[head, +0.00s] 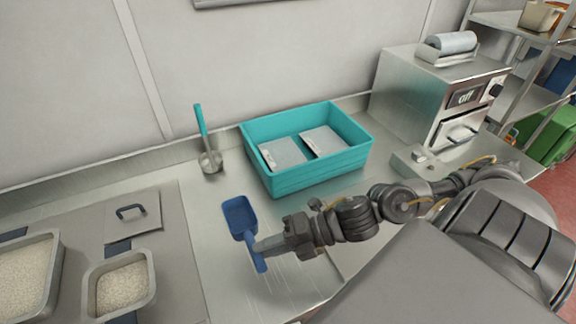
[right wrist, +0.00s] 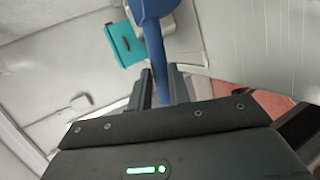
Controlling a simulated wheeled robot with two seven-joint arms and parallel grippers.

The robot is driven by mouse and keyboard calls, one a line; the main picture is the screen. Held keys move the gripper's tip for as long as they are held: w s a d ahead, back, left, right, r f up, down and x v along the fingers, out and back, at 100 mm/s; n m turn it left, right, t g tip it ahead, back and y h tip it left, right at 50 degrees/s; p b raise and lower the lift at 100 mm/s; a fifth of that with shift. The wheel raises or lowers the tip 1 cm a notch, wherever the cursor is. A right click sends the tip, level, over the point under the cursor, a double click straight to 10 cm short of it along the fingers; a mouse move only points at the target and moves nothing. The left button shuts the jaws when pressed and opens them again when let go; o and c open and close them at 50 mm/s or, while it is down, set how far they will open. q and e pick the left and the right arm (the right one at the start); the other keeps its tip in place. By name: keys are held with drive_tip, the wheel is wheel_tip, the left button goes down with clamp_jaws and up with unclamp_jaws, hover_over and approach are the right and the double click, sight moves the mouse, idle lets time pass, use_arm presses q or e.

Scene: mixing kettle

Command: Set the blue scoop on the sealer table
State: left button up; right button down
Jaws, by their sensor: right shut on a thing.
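The blue scoop (head: 239,214) is in the middle of the head view, its bowl towards the wall and its handle towards me. My right gripper (head: 262,246) is shut on the scoop's handle. In the right wrist view the blue handle (right wrist: 155,50) runs between the two fingers of my right gripper (right wrist: 162,90). The scoop is over the steel table (head: 225,278), in front of the teal crate; whether it touches the surface I cannot tell. My left gripper is not in view.
The teal crate (head: 318,174) holds flat pale packs. A teal-handled ladle (head: 203,135) stands left of it. A steel machine (head: 405,92) with an "off" display stands at the right back. Pans of white grains (head: 123,287) are at the left. Bare table lies around the scoop.

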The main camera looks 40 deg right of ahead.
sight(260, 233)
drive_tip(key=w+f+b, duration=0.1)
drive_tip(key=w+b, duration=0.1)
drive_tip(key=b, duration=0.1)
drive_tip(key=w+d+f+b, duration=0.1)
drive_tip(key=w+b, duration=0.1)
drive_tip(key=b, duration=0.2)
drive_tip(key=w+d+f+b, duration=0.1)
drive_tip(key=w+f+b, duration=0.1)
drive_tip(key=b, duration=0.2)
drive_tip(key=shift+d, duration=0.2)
drive_tip(key=shift+w+d+f+b, duration=0.5)
drive_tip(key=shift+w+f, duration=0.45)
drive_tip(key=shift+w, duration=0.15)
drive_tip(key=shift+w+d+f+b, duration=0.4)
drive_tip(key=shift+w+d+f, duration=0.05)
drive_tip(key=shift+w+f, duration=0.55)
drive_tip(key=shift+w+d+f+b, duration=0.5)
drive_tip(key=shift+w+f, duration=0.4)
drive_tip(key=shift+w, duration=0.25)
wheel_tip(260, 233, down, 2)
drive_tip(key=shift+w+f+p, duration=0.1)
drive_tip(key=shift+p, duration=0.35)
drive_tip(key=shift+d+f, duration=0.1)
drive_tip(key=shift+f, duration=0.45)
drive_tip(key=c, duration=1.3)
unclamp_jaws()
